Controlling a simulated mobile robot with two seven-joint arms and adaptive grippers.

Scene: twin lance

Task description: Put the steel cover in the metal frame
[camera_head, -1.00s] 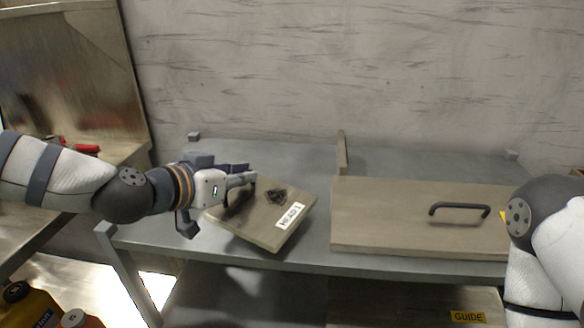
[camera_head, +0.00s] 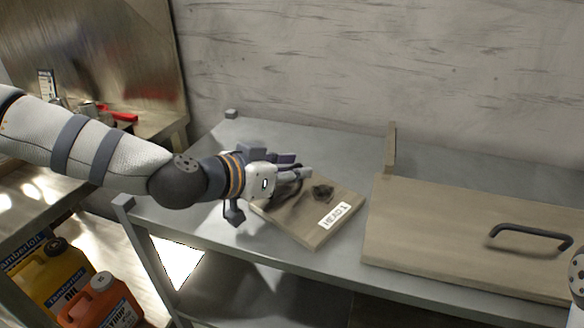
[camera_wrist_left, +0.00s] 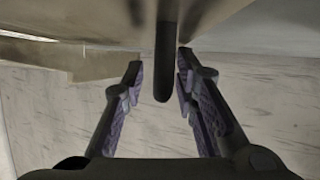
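A flat square tan-grey metal plate (camera_head: 290,222) marked HEAD 1 lies on the grey table, with a dark knob-like part on top. A wider brown metal panel (camera_head: 440,230) with a black bar handle (camera_head: 531,236) lies to its right. I cannot tell which is the steel cover, and I cannot make out the metal frame. My left gripper (camera_head: 308,174) is over the left part of the HEAD 1 plate. In the left wrist view its fingers (camera_wrist_left: 161,85) are apart, with a dark rounded bar (camera_wrist_left: 165,60) between them and gaps on both sides. My right gripper is out of view.
The grey table (camera_head: 215,225) has free surface behind the plate. A short upright board (camera_head: 391,148) stands behind the panel. A side bench with a red tool (camera_head: 122,116) is at left. A yellow can (camera_head: 55,275) and an orange can (camera_head: 105,305) stand below.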

